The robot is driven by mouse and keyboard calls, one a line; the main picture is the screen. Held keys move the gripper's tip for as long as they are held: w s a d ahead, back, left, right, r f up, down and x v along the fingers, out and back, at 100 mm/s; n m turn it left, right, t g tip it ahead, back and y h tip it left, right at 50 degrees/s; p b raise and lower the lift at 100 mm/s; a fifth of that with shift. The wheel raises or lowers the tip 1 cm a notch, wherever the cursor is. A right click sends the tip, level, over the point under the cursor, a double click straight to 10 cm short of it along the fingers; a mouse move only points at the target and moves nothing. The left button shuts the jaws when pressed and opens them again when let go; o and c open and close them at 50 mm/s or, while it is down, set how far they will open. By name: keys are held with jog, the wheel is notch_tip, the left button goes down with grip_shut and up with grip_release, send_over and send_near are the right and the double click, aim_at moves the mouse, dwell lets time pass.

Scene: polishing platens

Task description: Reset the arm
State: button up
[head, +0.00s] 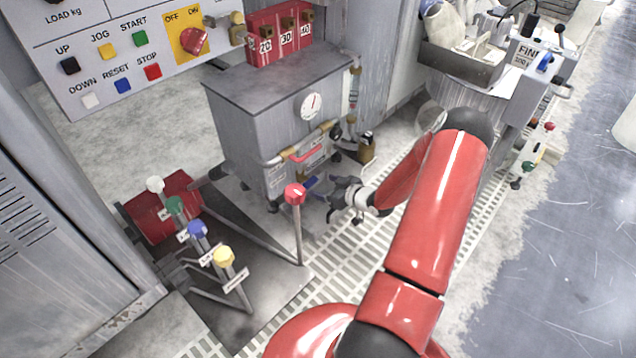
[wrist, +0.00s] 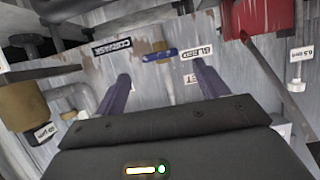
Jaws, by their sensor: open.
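My gripper (head: 336,190) is at the end of my red arm, low in front of the grey cabinet (head: 245,120) in the head view. In the wrist view its two purple-grey fingers (wrist: 158,92) stand apart with nothing between them. Beyond them are a grey panel with small labels and a blue handle (wrist: 160,55). The arm is bent down and back toward the cabinet, over the floor grating.
A red-knobbed lever (head: 295,195) stands left of my gripper. Levers with white, green, blue and yellow (head: 223,257) knobs stand further left. A button panel (head: 130,50) is at upper left. A machine marked FINE (head: 527,55) stands at upper right. Open floor (head: 560,220) lies at right.

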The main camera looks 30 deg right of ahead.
jog(key=shift+s+d+r, duration=0.1)
jog(key=shift+s+r, duration=0.05)
jog(key=shift+s, duration=0.15)
jog(key=s+a+r+g+h+p, duration=0.2)
jog(key=a+r+h+p, duration=0.15)
jog(key=r, duration=1.25)
jog(key=s+a+r+g+h+p, duration=0.2)
jog(key=r+g+h+p, duration=0.15)
jog(key=r, duration=1.25)
jog(key=s+a+r+m+p, duration=0.1)
jog(key=s+a+r, duration=0.4)
jog(key=s, duration=0.3)
jog(key=s+a+r+m+g+y+p, duration=0.1)
jog(key=s+a+r+p, duration=0.1)
jog(key=s+a+r, duration=0.3)
jog(key=s+a+r+m+y+p, duration=0.1)
jog(key=s+a+r, duration=0.4)
jog(key=s, duration=0.6)
jog(key=shift+s+m+p, duration=0.15)
jog(key=shift+m+p, duration=0.2)
jog(key=shift+m, duration=0.05)
jog(key=shift+d+r+g, duration=0.1)
jog(key=shift+g, duration=0.15)
